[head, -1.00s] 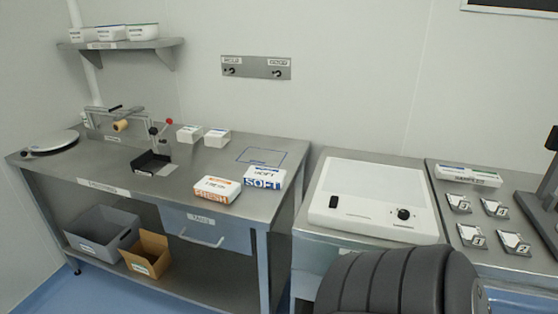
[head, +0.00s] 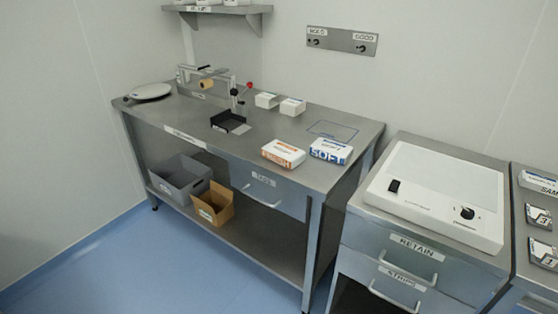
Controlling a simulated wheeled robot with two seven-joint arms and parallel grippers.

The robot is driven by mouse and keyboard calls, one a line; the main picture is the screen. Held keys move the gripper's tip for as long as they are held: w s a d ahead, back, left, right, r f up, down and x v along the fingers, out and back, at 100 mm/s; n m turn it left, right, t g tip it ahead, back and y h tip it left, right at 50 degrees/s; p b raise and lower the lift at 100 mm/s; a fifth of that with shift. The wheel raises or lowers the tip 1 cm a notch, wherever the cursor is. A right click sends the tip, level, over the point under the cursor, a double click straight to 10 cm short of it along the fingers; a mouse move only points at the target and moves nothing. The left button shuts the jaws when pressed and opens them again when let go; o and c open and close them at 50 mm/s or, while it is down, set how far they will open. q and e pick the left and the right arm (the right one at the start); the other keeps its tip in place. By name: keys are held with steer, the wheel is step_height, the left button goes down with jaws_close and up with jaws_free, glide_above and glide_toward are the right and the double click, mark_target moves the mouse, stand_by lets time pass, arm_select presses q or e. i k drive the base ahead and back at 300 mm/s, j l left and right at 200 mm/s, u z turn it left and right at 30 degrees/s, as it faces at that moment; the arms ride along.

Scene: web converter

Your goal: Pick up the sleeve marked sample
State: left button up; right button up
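A white pack with blue on its top (head: 537,182) lies on the far right bench, cut off by the right edge of the head view. The letters "SAM" can be read on its front, and the rest of the word is out of frame. Neither of my grippers is in view.
A white light box (head: 440,190) sits on a cabinet with drawers. Blue floor (head: 150,262) is clear in front.

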mark_target(292, 106)
steer(key=i+j+z, duration=0.1)
steer(key=i+j, duration=0.45)
steer(key=j, duration=0.15)
steer(key=i+j+z, duration=0.15)
steer(key=j, duration=0.25)
steer(key=i+j+z, duration=0.1)
steer(key=i+j, duration=0.45)
steer(key=j, duration=0.25)
steer(key=i+j+z, duration=0.15)
steer(key=j, duration=0.25)
steer(key=i, duration=0.1)
